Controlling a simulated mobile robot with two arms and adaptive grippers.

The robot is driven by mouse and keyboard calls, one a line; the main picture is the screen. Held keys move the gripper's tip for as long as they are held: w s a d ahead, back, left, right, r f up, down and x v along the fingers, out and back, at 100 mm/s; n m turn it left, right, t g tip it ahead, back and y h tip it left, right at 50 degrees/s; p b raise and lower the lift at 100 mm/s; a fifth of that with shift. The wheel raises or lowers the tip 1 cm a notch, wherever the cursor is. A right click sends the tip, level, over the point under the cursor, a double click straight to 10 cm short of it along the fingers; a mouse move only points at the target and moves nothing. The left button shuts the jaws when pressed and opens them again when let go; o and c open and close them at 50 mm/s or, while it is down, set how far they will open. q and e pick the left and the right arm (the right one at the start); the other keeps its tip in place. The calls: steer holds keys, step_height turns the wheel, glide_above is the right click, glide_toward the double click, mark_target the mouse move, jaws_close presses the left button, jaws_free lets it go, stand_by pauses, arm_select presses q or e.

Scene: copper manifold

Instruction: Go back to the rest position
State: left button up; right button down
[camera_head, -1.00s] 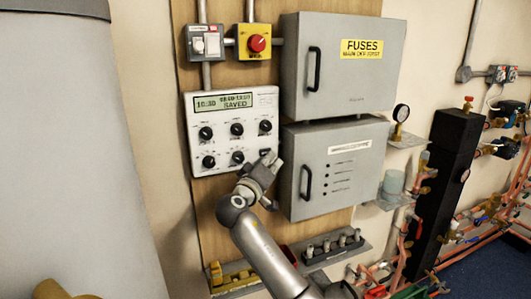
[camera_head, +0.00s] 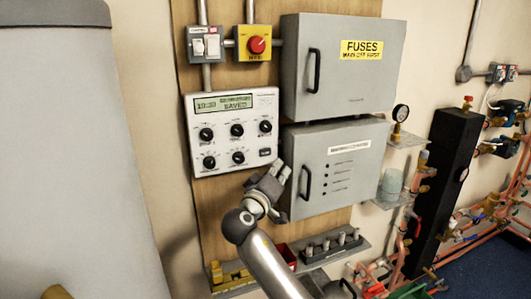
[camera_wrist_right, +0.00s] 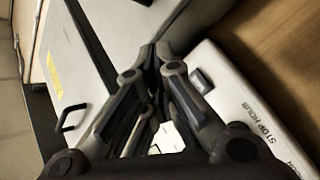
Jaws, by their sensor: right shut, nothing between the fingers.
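My right gripper (camera_head: 277,176) is shut and empty. In the head view it is in front of the wooden board, below the right corner of the white control panel (camera_head: 200,169) and beside the lower grey box. In the right wrist view the fingertips (camera_wrist_right: 153,52) are together, with the panel's edge (camera_wrist_right: 240,80) and a small button (camera_wrist_right: 201,80) to their right. The panel's display reads "SAVED". My left gripper does not show in either view.
The grey fuse box (camera_head: 370,85) and the lower grey box (camera_head: 350,180) have closed doors with protruding handles. A shelf (camera_head: 315,257) with small cylinders sits below. A red emergency button (camera_head: 257,44) is above the panel. A large grey cylinder (camera_head: 60,150) stands at left.

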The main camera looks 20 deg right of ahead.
steer(key=shift+f, duration=0.1)
stand_by(0.6)
steer(key=s+a+f+n+g+y, duration=0.1)
steer(key=a+f+n+y, duration=0.15)
steer(key=f, duration=1.05)
steer(key=s+a+f+n+g+y, duration=0.1)
steer(key=f+y, duration=0.2)
steer(key=f, duration=0.9)
steer(key=s+a+f+n+g+y, duration=0.1)
steer(key=f+n+y, duration=0.15)
steer(key=f, duration=1.05)
steer(key=s+a+f+g+y, duration=0.1)
steer(key=s+f+y, duration=0.1)
steer(key=s+f, duration=0.6)
steer(key=s+a+f+g+y, duration=0.1)
steer(key=s+a+f+g, duration=0.1)
steer(key=s+f, duration=0.65)
steer(key=s+f+m+g+y, duration=0.1)
steer(key=s+f, duration=0.6)
steer(key=s, duration=0.6)
steer(key=s+a+f+m+g+y, duration=0.1)
steer(key=s+f, duration=0.5)
steer(key=s, duration=0.7)
steer(key=s+a+f+m+g+y, duration=0.1)
steer(key=s+f+g, duration=0.2)
steer(key=s+f, duration=0.4)
steer(key=s, duration=0.6)
steer(key=shift+a+f+m, duration=0.25)
steer(key=shift+f+m, duration=0.05)
